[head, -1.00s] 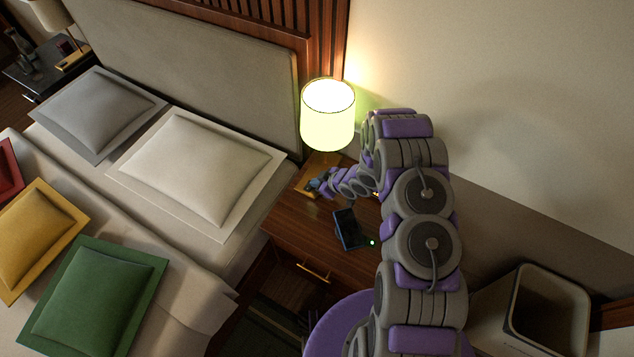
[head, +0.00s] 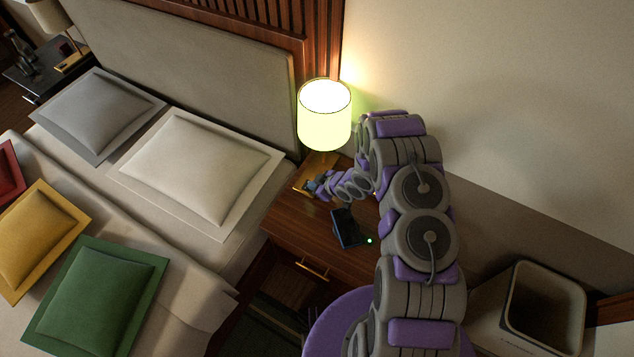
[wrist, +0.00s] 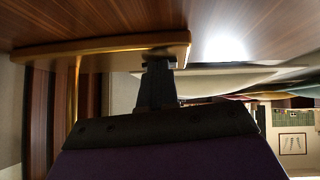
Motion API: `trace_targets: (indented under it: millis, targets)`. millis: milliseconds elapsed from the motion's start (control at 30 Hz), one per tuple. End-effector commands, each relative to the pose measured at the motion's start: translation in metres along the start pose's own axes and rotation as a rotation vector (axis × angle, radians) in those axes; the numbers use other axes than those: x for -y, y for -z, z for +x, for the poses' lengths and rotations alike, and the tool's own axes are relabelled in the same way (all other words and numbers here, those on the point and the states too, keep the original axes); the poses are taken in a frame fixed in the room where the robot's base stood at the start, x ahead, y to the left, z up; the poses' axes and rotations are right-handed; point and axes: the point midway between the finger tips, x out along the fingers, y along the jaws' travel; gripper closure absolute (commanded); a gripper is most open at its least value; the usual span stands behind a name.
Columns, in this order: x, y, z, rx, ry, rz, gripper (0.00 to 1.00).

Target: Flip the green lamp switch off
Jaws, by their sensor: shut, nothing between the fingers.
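The lit lamp (head: 324,115) with a pale yellow-green shade stands on the wooden nightstand (head: 287,222) in the head view. Its flat gold base (head: 322,163) shows below the shade, and the base also shows in the wrist view (wrist: 60,50), where the picture is turned over. My gripper (head: 311,186) is shut and empty, low at the near edge of the base. In the wrist view my dark fingers (wrist: 158,62) reach the base's edge; I cannot tell whether they touch it. The switch is not clearly visible and is likely hidden by my fingers.
A dark device (head: 347,230) with a small green light lies on the nightstand beside my arm. The bed with several pillows (head: 200,170) is at left. A bin (head: 540,310) stands at lower right. The wall is close behind the lamp.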

Motion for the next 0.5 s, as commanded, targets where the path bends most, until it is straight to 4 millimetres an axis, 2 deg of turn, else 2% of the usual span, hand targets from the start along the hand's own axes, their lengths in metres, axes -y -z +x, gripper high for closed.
trace_targets:
  millis: [333, 500]
  targets:
    - [0.001, 0.004, 0.0, -0.006, 0.001, -0.004, 1.0]
    - [0.001, 0.019, -0.013, -0.006, -0.002, -0.003, 1.0]
